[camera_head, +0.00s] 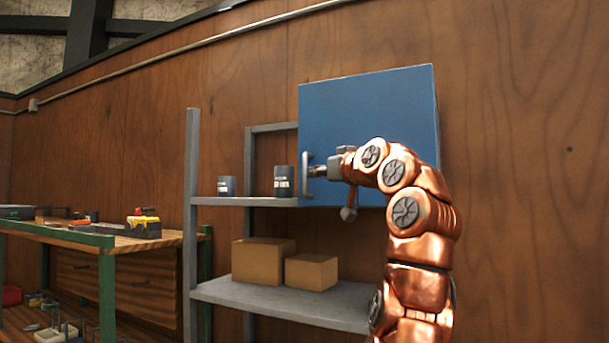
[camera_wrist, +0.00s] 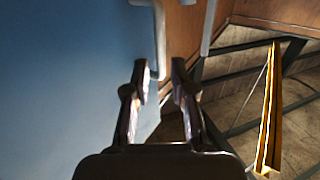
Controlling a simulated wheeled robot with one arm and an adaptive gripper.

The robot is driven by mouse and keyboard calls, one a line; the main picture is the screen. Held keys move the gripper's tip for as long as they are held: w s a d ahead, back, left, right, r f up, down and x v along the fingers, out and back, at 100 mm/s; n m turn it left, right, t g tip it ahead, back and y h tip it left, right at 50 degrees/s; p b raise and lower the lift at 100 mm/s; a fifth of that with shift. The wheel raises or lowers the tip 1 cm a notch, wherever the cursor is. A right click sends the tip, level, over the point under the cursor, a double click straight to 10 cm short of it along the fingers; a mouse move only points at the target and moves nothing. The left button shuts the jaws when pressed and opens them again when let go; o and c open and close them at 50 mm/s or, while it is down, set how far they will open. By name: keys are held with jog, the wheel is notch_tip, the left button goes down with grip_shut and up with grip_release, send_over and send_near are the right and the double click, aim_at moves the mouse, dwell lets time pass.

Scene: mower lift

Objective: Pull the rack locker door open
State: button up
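The blue rack locker door (camera_head: 365,110) is at the upper right of the rack in the head view, and no gap shows at its edges. Its pale vertical handle (camera_head: 305,178) is at the door's lower left. In the wrist view the blue door (camera_wrist: 60,80) fills the left side, and the handle (camera_wrist: 160,35) hangs down between my fingertips. My gripper (camera_head: 314,172) is at the handle. In the wrist view my gripper (camera_wrist: 159,68) is open, a finger on each side of the bar with space visible. Contact cannot be told.
The grey rack (camera_head: 190,230) has dark cans (camera_head: 283,181) left of the locker and two cardboard boxes (camera_head: 263,260) on the lower shelf. A workbench (camera_head: 140,242) with tools stands at the left. A wooden wall (camera_head: 520,170) is behind.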

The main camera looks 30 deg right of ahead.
aim_at(306, 175)
jog(key=w+p, duration=0.3)
jog(key=w, duration=0.3)
jog(key=shift+w+d+r, duration=0.15)
jog(key=shift+w, duration=0.05)
jog(key=shift+w+f+p, duration=0.2)
jog(key=shift+w+p, duration=0.1)
jog(key=shift+w, duration=0.3)
grip_shut()
